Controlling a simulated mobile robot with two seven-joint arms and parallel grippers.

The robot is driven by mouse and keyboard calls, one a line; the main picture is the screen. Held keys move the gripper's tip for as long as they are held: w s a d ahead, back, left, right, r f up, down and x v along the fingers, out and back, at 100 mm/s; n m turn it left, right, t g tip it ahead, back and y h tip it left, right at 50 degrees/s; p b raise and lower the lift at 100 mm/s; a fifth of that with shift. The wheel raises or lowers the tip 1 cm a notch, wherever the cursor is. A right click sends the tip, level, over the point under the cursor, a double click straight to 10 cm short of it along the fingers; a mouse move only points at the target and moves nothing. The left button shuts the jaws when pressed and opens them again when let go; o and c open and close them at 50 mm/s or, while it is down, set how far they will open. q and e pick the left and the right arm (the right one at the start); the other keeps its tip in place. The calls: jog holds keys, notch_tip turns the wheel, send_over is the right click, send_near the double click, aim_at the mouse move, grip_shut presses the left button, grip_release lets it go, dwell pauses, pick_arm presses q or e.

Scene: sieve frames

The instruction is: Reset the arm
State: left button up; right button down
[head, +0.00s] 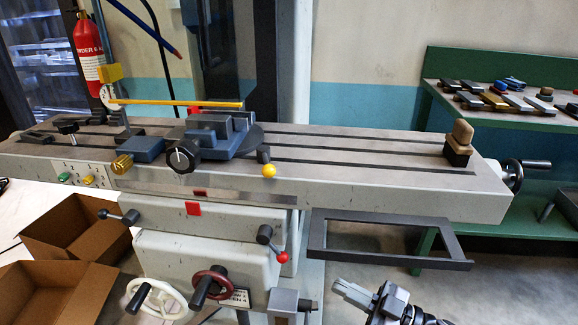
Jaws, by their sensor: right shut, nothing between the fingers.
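My right gripper (345,291) is at the bottom of the head view, right of centre, in front of and below the machine table (390,193). It is shut and empty, and its fingers point to the upper left. It is apart from the machine and from the dark rectangular frame (392,263) behind it. That frame shows just below the table's front edge at the right; what supports it cannot be told. My left gripper is not in view.
A blue vise (215,128) and a wooden-topped block (459,143) stand on the table. Handwheels (158,300) and a red-knobbed lever (282,257) stick out in front. Open cardboard boxes (75,225) are at left, a green bench (500,60) at right.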

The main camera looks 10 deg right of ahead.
jog(key=s+d+f+m+h+p, duration=0.2)
jog(key=s+m+h+p, duration=0.3)
jog(key=s+h, duration=0.2)
jog(key=s+d+f+m+g+h+p, duration=0.1)
jog(key=s+m+h+p, duration=0.5)
jog(key=s+h, duration=0.1)
jog(key=shift+s+d+f+m, duration=0.3)
jog(key=shift+s+d+f, duration=0.1)
jog(key=shift+s, duration=0.25)
